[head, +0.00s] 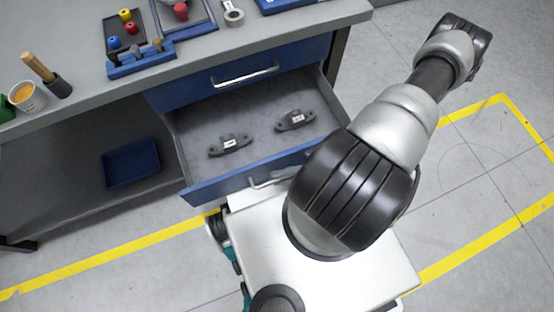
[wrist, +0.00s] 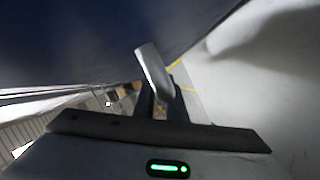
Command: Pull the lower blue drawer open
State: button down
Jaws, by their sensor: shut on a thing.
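The lower blue drawer (head: 215,187) is pulled out from under the workbench, and its grey inside shows. Its silver handle (head: 268,182) is partly hidden behind my arm in the head view. In the wrist view the silver handle (wrist: 152,72) stands against the dark blue drawer front (wrist: 75,45). My gripper (wrist: 162,97) is shut on the handle, with the dark fingers on either side of it. The gripper itself is hidden in the head view.
Two dark grey parts, one left (head: 229,146) and one right (head: 295,121), lie in the drawer. The upper blue drawer (head: 215,88) above is shut. A blue bin (head: 131,166) sits on the lower shelf. My white base stands close to the drawer front.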

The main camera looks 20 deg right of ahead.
jog(key=shift+s, duration=0.7)
jog(key=c, duration=2.1)
grip_release()
jog(key=shift+d, duration=0.15)
jog(key=v, duration=1.7)
jog(key=shift+s+r, duration=0.15)
jog(key=shift+s, duration=0.05)
